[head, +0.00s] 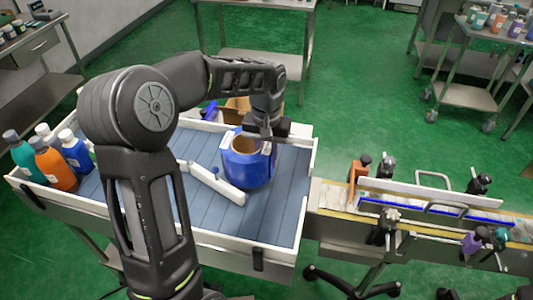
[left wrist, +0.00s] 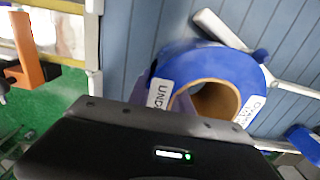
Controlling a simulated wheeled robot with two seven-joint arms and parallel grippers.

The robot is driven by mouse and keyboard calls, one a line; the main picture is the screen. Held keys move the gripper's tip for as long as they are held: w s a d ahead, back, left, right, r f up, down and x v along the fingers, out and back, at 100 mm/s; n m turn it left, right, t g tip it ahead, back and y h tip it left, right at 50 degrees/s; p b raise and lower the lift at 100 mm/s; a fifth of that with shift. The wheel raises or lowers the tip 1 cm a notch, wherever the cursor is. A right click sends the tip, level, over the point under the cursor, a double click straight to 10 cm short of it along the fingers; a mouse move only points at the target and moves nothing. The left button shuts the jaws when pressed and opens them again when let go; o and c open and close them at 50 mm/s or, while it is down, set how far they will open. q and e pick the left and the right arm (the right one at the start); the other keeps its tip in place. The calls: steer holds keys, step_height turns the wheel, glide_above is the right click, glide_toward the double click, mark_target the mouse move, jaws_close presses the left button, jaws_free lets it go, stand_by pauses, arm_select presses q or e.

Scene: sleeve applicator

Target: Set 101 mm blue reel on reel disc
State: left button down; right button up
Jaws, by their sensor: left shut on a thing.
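The blue reel (head: 243,172), with a brown cardboard core and white labels, is upright over the blue slatted table (head: 205,210). My left gripper (head: 262,137) comes down on its upper right side and is shut on its wall. In the left wrist view the reel (left wrist: 233,65) shows its open core and label lettering, and my gripper body covers its near part. I cannot tell whether the reel touches the slats. I cannot make out a reel disc in either view. My right gripper is not in view.
A white angled bar (head: 216,184) lies just left of the reel. Teal, orange and white bottles (head: 52,165) stand at the table's left end. A cardboard box (head: 238,104) is behind the reel. A conveyor with guide rails (head: 430,192) adjoins on the right.

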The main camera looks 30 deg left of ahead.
arm_select(q)
steer(key=shift+f, duration=1.45)
steer(key=shift+f, duration=0.15)
steer(key=c, duration=1.2)
jaws_free()
steer(key=shift+o, duration=0.2)
step_height(320, 180, up, 12)
steer(key=shift+r+b, duration=0.1)
steer(key=shift+b, duration=0.2)
steer(key=shift+o, duration=0.4)
